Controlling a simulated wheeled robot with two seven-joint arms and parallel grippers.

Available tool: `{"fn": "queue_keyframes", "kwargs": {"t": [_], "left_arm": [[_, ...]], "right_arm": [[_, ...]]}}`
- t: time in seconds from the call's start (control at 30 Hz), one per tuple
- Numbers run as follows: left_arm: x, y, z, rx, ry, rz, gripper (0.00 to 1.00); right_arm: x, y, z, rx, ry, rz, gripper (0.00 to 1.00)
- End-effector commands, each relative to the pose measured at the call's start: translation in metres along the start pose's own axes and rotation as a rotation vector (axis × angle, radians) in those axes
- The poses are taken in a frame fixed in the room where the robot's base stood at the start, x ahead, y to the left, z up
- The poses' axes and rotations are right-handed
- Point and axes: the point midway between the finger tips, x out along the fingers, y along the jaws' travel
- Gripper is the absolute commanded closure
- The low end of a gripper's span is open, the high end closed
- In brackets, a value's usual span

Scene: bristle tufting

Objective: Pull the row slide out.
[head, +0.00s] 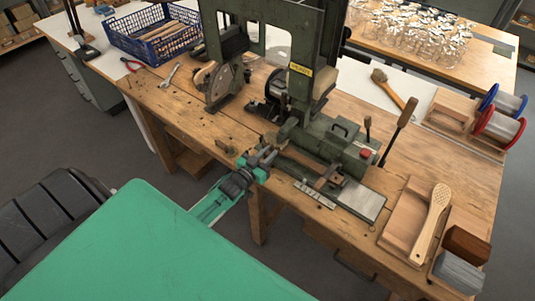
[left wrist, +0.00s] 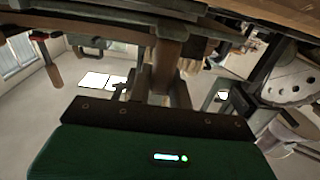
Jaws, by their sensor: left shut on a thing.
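The dark green tufting machine (head: 345,150) stands on the wooden bench. The row slide (head: 325,180) appears to be the low part along the machine's front edge, with a small scale (head: 312,194) beside it. My left gripper (head: 264,157) is at the left end of this front edge, shut on a small part there that seems to be the slide's end or grip. In the left wrist view the fingers (left wrist: 161,85) close on a brownish bar (left wrist: 168,55). The fingers hide much of the held part. My right gripper is not in view.
A wooden brush (head: 432,222) lies in a tray at the right, near wood and grey blocks (head: 461,262). Wire spools (head: 497,125) and a blue crate (head: 155,33) stand farther back.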

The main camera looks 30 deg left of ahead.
Motion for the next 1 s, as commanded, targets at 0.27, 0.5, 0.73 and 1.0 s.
{"fn": "queue_keyframes", "kwargs": {"t": [0.27, 0.5, 0.73, 1.0], "left_arm": [[0.0, 0.051, -0.001, -0.007, 0.001, 0.001, 1.0], [0.0, 0.104, 0.0, -0.006, 0.0, 0.0, 1.0], [0.0, 0.123, 0.0, 0.0, 0.0, 0.001, 1.0], [0.0, 0.125, 0.0, -0.001, 0.0, 0.003, 1.0]], "right_arm": [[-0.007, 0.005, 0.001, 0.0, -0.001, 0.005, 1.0], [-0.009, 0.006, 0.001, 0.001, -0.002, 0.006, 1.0], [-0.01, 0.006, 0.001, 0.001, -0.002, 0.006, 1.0], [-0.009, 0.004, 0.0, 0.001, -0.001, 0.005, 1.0]]}}
